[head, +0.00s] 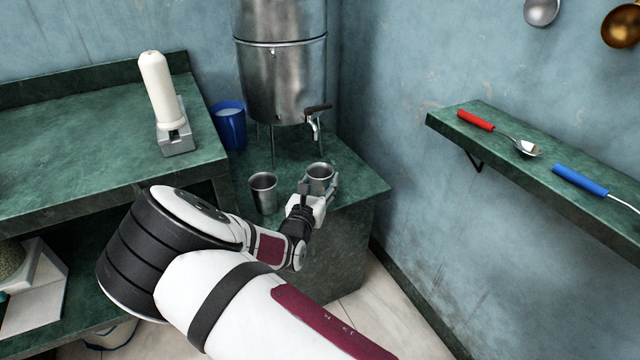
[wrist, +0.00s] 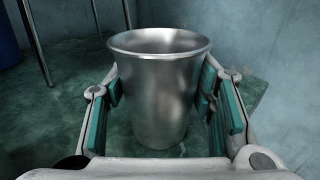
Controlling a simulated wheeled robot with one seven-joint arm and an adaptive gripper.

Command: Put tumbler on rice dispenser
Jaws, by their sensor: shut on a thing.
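A metal tumbler (head: 320,173) is between the fingers of my gripper (head: 318,190) in the head view. In the wrist view the tumbler (wrist: 160,95) stands upright with its open rim up, and the teal pads of my gripper (wrist: 161,88) press on its two sides. I cannot tell whether its base touches the green counter. A second metal tumbler (head: 264,190) stands upright just to the left, apart from my gripper. No rice dispenser is plainly recognisable; a white-sided unit with a speckled top (head: 30,275) is partly cut off at the lower left.
A large steel tank (head: 283,80) with a tap (head: 314,120) stands on legs behind the held tumbler. A blue cup (head: 230,125) is beside it. A white cylinder in a metal base (head: 160,100) stands on the left counter. A wall shelf (head: 480,120) holds utensils at right.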

